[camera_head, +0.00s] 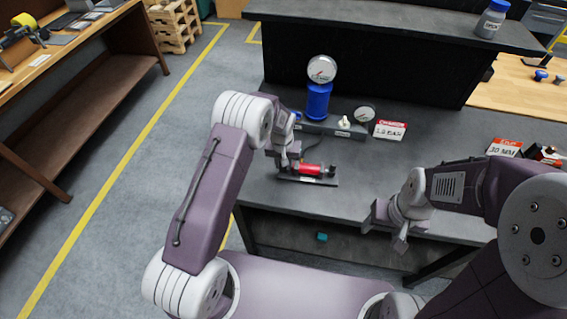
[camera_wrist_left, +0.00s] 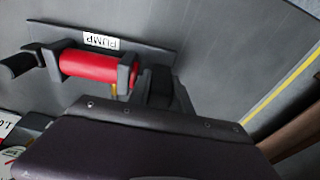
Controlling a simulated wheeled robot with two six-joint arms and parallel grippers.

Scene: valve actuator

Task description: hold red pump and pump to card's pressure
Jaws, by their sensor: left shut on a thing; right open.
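The red pump (camera_head: 307,170) lies on a dark base on the grey bench. In the left wrist view the red pump (camera_wrist_left: 98,68) has a black handle (camera_wrist_left: 20,66) at its left end and a PUMP label beside it. My left gripper (camera_head: 287,163) is shut at the pump's other end; its exact contact is partly hidden. A red and white card (camera_head: 390,130) with a BAR value stands behind the pump. A round gauge (camera_head: 322,69) sits on a blue cylinder (camera_head: 318,102); its reading is too small to tell. My right gripper (camera_head: 388,228) is open and empty at the bench's front edge.
A smaller gauge (camera_head: 365,114) and a white valve knob (camera_head: 344,122) stand on a grey block behind the pump. Another card (camera_head: 505,147) reading 30 MM stands at the right. A raised shelf (camera_head: 400,28) closes off the back.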

